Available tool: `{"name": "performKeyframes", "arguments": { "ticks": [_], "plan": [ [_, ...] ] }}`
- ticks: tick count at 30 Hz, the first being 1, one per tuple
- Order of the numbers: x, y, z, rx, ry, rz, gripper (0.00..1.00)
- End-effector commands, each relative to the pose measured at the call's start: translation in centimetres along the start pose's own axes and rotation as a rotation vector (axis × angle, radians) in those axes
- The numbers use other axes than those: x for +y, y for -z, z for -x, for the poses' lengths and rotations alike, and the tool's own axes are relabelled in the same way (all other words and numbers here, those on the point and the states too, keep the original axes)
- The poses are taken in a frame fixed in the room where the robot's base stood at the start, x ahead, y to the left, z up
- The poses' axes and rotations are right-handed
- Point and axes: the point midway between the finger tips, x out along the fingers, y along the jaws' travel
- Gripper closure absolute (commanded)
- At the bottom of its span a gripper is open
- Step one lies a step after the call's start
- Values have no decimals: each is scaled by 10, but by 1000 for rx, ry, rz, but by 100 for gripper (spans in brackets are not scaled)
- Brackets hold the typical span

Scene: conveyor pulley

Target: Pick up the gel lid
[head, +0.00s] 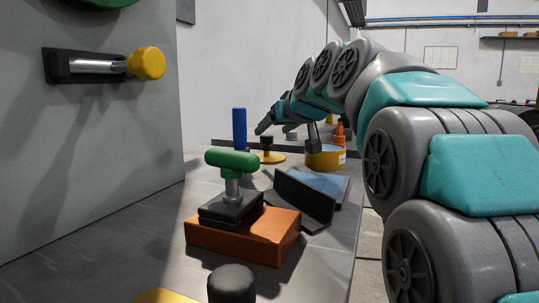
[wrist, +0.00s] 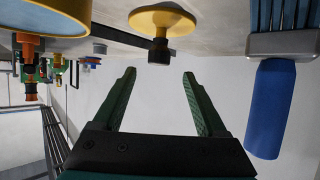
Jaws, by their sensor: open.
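I take the gel lid (head: 270,157) to be the yellow disc with a black upright knob, lying on the table beyond the green-handled tool in the head view. The wrist view is upside down and shows the lid (wrist: 163,20) at top centre, its black knob (wrist: 159,51) pointing down in the picture. My gripper (wrist: 158,73) is open and empty, its green fingers spread wider than the knob. The knob lines up between the fingertips and appears just beyond them, with no contact seen. In the head view my gripper (head: 263,124) is small, above and near the lid.
A blue-handled brush (wrist: 270,108) stands close beside the lid. A yellow tub (head: 326,160) with blue contents is on its other side. Nearer are a dark angled piece (head: 303,198), an orange block (head: 243,236) under the green-handled tool (head: 232,162), and a black knob (head: 231,284).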

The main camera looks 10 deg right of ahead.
Motion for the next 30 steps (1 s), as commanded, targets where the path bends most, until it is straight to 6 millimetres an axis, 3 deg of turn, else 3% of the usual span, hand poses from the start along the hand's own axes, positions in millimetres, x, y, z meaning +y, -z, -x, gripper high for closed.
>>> {"name": "performKeyframes", "arguments": {
  "ticks": [18, 26, 30],
  "plan": [
    [3, -12, -67, -3, 1, 1, 25],
    [2, -11, -70, -1, 1, 1, 25],
    [2, -11, -70, -1, 1, 1, 41]
  ]
}}
